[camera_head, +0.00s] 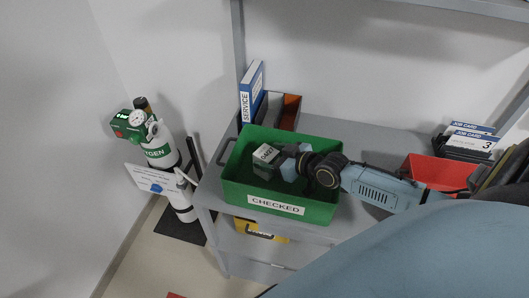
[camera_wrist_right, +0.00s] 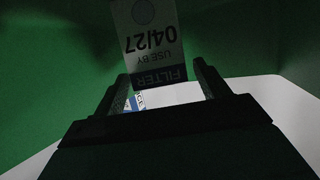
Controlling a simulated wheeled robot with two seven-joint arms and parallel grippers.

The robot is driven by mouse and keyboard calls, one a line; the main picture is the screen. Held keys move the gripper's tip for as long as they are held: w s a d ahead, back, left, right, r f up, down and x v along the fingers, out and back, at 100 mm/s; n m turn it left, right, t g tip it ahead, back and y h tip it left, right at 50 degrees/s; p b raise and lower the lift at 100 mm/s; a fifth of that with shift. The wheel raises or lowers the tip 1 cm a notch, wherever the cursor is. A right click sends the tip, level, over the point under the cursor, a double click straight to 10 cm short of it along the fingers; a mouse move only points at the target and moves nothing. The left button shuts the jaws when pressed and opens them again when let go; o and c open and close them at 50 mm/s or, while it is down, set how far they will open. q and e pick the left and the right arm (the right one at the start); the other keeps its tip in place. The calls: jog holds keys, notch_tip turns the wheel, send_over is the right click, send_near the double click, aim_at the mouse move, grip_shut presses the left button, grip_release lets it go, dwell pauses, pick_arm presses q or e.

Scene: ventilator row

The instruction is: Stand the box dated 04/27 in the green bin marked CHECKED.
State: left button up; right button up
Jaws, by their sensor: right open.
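The green bin marked CHECKED (camera_head: 275,205) stands on the grey shelf. The box dated 04/27 (camera_head: 265,154) is inside the bin's walls near its left side, its pale label facing up. In the wrist view the box (camera_wrist_right: 154,40) shows its FILTER, USE BY 04/27 label upside down against the green wall. My right gripper (camera_head: 283,163) reaches into the bin from the right, beside the box. In the wrist view the right gripper's fingers (camera_wrist_right: 160,82) are apart, one on each side of the box's near end. The box's underside is hidden. My left gripper is not in view.
A blue SERVICE binder (camera_head: 250,92) and an orange-brown holder (camera_head: 289,110) stand behind the bin. A red bin (camera_head: 437,172) and job cards (camera_head: 470,140) are to the right. An oxygen cylinder (camera_head: 160,148) stands left of the shelf. A yellow item (camera_head: 262,229) lies below.

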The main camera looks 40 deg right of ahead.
jog(key=shift+p+v, duration=0.3)
jog(key=shift+v, duration=1.75)
jog(key=shift+r, duration=0.1)
